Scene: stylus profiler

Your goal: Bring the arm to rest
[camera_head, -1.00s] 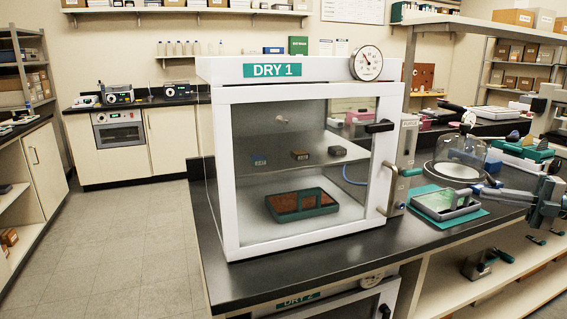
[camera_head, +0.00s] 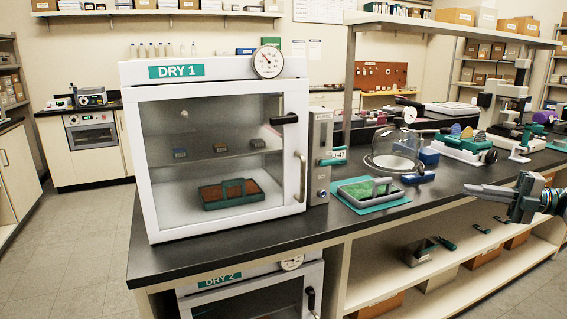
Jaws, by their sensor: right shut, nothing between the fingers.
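My right gripper (camera_head: 468,189) comes in from the right edge of the head view. Its fingers are together, point left and hold nothing. It appears in front of the bench's front edge, to the right of a grey tray with a green content (camera_head: 368,190) on a teal mat (camera_head: 397,200), and apart from both. My left gripper is out of view. The DRY 1 cabinet (camera_head: 222,92) stands on the bench with its glass door closed. A teal tray with brown pieces (camera_head: 228,204) is inside it on the floor.
A glass bell jar (camera_head: 396,148) stands behind the grey tray. A small blue-handled item (camera_head: 418,178) lies right of the tray. A rack with coloured discs (camera_head: 463,143) and a microscope-like instrument (camera_head: 505,100) stand further right. Open shelves (camera_head: 440,262) run below the black bench top (camera_head: 330,222).

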